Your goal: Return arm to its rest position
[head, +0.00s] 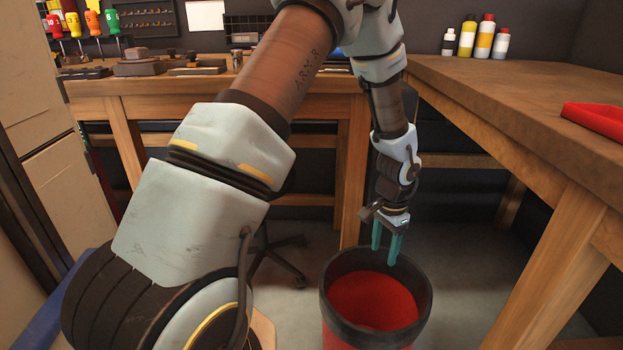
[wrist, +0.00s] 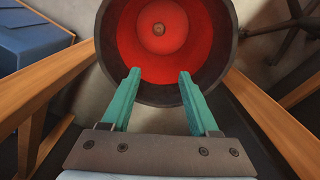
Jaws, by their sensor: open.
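My gripper (head: 387,243) has two teal fingers and points down over the near-back rim of a bin (head: 324,298) in the head view. The bin is red inside with a dark rim. In the wrist view my gripper (wrist: 158,85) is open, with nothing between its fingers. The bin (wrist: 166,25) shows beyond the fingertips there, and its visible inside looks empty apart from a small round mark at the bottom. My arm reaches up and over from the lower left of the head view, bent at the top.
A wooden workbench (head: 480,85) runs along the right, with a red tray (head: 598,121) and several bottles (head: 485,38) on it. Another bench (head: 200,88) stands at the back with tools. A dark wheeled chair base (head: 285,262) is on the floor left of the bin.

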